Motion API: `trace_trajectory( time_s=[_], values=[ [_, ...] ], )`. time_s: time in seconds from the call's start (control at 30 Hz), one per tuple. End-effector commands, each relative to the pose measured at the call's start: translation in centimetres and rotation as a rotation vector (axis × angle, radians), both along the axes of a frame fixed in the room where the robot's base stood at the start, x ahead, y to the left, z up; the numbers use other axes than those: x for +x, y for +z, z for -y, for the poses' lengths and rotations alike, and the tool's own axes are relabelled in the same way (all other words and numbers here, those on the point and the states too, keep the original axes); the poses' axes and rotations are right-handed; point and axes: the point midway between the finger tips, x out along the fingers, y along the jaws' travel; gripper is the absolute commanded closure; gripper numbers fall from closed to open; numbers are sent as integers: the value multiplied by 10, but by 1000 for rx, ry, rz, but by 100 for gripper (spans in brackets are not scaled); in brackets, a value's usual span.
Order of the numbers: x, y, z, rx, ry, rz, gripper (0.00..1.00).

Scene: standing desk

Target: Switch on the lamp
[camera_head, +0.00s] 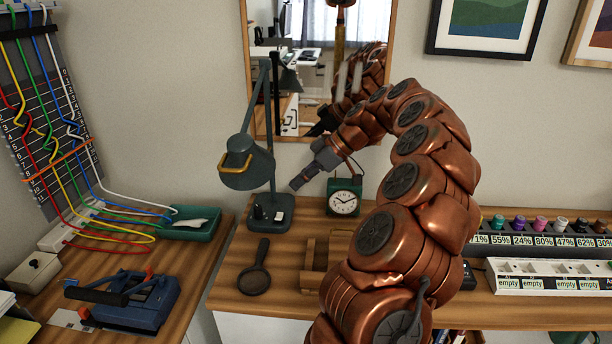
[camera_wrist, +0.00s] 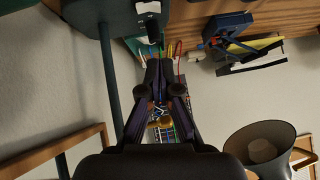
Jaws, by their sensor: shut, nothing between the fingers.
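The dark green desk lamp (camera_head: 246,160) stands on the wooden desk, its shade tilted down to the left. On its base (camera_head: 270,214) are a black knob (camera_head: 258,211) and a small white part (camera_head: 279,216). My gripper (camera_head: 296,184) is shut and empty, pointing down and left, in the air right of the lamp stem in the picture. It appears apart from the lamp. In the wrist view the shut fingers (camera_wrist: 158,68) are at the middle, the lamp base (camera_wrist: 90,12) at the top left and the shade (camera_wrist: 264,146) at the lower right.
A green clock (camera_head: 343,198) stands right of the lamp base, close under my arm. A magnifying glass (camera_head: 255,272) and a wooden holder (camera_head: 310,265) lie in front. A mirror (camera_head: 262,95) is on the wall behind. A side desk with cables is at left.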

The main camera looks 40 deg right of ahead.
Motion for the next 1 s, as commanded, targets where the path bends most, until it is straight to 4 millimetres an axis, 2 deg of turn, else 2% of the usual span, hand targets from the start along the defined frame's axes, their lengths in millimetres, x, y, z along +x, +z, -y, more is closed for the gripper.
trace_trajectory(
  time_s=[0.43,0.7,1.0],
  values=[
    [25,-44,-36,3,4,-4,100],
    [21,-72,-38,3,1,-2,100],
    [21,-80,-37,-1,-1,1,100]
  ],
)
